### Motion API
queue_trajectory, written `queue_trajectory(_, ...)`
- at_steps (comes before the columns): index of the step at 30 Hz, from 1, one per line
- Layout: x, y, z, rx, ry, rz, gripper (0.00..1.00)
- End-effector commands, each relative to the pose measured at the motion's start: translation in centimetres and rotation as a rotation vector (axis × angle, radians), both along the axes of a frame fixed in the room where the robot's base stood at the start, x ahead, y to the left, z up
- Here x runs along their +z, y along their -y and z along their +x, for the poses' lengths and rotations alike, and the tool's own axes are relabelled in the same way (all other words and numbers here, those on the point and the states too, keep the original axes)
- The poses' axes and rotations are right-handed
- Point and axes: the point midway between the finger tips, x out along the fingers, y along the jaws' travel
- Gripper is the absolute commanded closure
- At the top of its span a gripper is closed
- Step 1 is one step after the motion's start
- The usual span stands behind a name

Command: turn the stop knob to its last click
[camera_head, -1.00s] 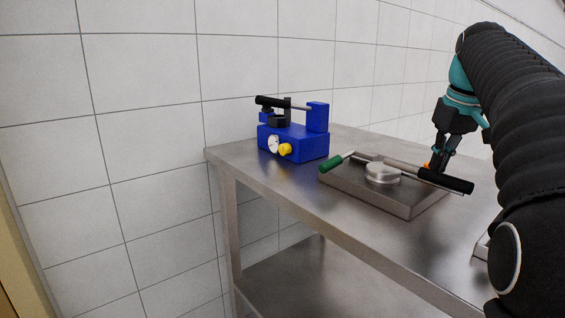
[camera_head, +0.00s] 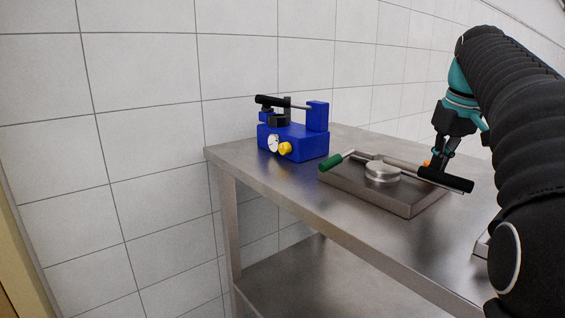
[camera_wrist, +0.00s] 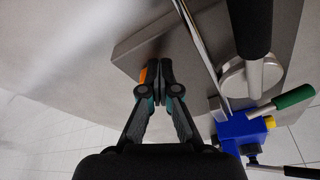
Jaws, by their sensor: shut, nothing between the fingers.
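A small orange piece (camera_head: 427,163), which may be the stop knob, shows at the far side of the grey metal base plate (camera_head: 405,204). In the wrist view the orange piece (camera_wrist: 144,75) is beside the left fingertip; I cannot tell whether they touch. My gripper (camera_head: 438,163) points down behind the black lever handle (camera_head: 446,179), which hides its tips in the head view. In the wrist view my gripper (camera_wrist: 160,68) is shut and empty. A round silver disc (camera_head: 382,172) sits on the plate. A green handle (camera_head: 331,163) sticks out at its left.
A blue device (camera_head: 300,143) with a white dial (camera_head: 273,143), a yellow knob (camera_head: 285,149) and a black-handled lever (camera_head: 272,101) stands at the back left of the steel table (camera_head: 275,186). The table's front left is clear. A tiled wall (camera_head: 150,130) stands behind.

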Motion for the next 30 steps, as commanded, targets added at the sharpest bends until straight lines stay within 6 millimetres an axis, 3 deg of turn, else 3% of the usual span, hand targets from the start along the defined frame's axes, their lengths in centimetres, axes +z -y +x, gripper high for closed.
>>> queue_trajectory(30,0.2,1.1,0.1,0.001,0.005,-0.001,1.00)
